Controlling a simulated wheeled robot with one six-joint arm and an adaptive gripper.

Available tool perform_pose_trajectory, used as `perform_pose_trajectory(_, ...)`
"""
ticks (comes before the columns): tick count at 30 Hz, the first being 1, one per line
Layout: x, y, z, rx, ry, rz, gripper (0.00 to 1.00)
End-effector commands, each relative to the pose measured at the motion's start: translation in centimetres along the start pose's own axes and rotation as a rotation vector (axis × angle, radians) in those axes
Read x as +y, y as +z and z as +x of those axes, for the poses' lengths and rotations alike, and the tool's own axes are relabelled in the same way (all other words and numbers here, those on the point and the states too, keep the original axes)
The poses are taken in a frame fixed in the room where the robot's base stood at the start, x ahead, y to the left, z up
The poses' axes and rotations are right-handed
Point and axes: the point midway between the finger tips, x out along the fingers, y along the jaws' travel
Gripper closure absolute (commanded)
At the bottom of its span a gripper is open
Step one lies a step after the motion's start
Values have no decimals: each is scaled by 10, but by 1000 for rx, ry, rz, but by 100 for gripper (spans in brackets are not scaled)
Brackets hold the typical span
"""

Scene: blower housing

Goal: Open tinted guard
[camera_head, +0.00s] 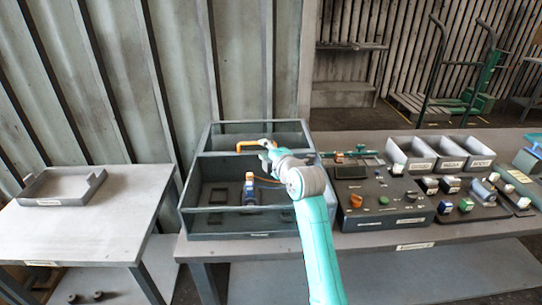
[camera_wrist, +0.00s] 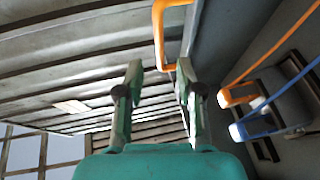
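The tinted guard (camera_head: 222,172) is a dark-framed, see-through cover on the grey housing on the bench. It looks closed, but its exact angle is hard to tell. Its orange handle (camera_head: 247,145) stands up near the middle crossbar. My gripper (camera_head: 266,150) is at the handle's right end in the head view. In the wrist view my gripper (camera_wrist: 156,85) has its fingers apart, and the orange handle (camera_wrist: 158,38) shows beyond and between the tips. Contact with the handle cannot be told. The fingertips are partly hidden by my wrist in the head view.
Under the guard sits a blue and orange part (camera_head: 249,190) with orange and blue wires (camera_wrist: 275,115). To the right are a control panel (camera_head: 378,212), several grey bins (camera_head: 412,155) and small parts. A side table (camera_head: 90,225) with a grey tray (camera_head: 62,188) stands left.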

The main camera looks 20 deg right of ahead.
Motion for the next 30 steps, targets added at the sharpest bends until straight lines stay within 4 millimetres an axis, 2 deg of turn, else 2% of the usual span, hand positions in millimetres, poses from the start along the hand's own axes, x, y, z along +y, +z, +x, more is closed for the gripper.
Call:
perform_pose_trajectory(4, 0, 1, -25, -1, 1, 0, 63)
perform_pose_trajectory(10, 0, 0, -42, 0, 0, 1, 63)
perform_pose_trajectory(30, 0, 0, -44, 0, -1, 1, 63)
